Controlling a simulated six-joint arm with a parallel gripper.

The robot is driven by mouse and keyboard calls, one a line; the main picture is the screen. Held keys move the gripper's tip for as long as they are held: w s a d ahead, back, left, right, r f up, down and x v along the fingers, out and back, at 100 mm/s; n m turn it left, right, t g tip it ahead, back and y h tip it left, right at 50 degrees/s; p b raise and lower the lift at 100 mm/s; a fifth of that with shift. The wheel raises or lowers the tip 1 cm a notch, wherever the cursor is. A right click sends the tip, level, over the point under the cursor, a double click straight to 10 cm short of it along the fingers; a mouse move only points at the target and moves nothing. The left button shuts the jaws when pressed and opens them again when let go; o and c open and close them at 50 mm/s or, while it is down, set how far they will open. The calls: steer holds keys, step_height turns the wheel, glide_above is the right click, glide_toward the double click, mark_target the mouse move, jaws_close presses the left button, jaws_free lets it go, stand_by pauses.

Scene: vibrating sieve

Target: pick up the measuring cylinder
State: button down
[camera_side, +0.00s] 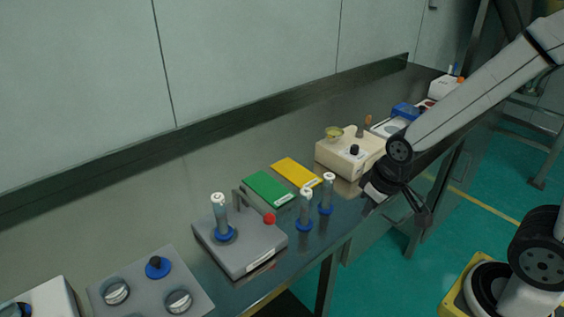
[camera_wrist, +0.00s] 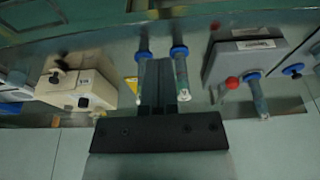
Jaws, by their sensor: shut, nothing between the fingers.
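Two clear measuring cylinders with blue bases and white tops stand upright on the metal table, a nearer one (camera_side: 305,209) and a farther one (camera_side: 326,193). A third cylinder (camera_side: 221,214) stands on the grey machine (camera_side: 262,248) with a red knob. My gripper (camera_side: 424,214) is to the right of the cylinders, near the table's front edge, apart from them. In the wrist view my shut, empty fingers (camera_wrist: 157,82) lie between two cylinders (camera_wrist: 182,76) (camera_wrist: 143,46) in the picture and partly hide the left one. The third cylinder (camera_wrist: 259,98) shows further right.
A green box (camera_side: 267,188) and a yellow box (camera_side: 296,172) lie behind the cylinders. A cream balance-like device (camera_side: 345,158) stands between them and my arm. A grey panel with knobs (camera_side: 150,287) is at the front left. The table's front edge runs close to the cylinders.

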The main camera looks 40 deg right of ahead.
stand_by(0.4)
steer(key=shift+c, duration=1.3)
jaws_free()
steer(key=n+t+y, duration=0.8)
glide_toward(217, 196)
steer(key=x, duration=0.4)
steer(key=shift+f, duration=0.1)
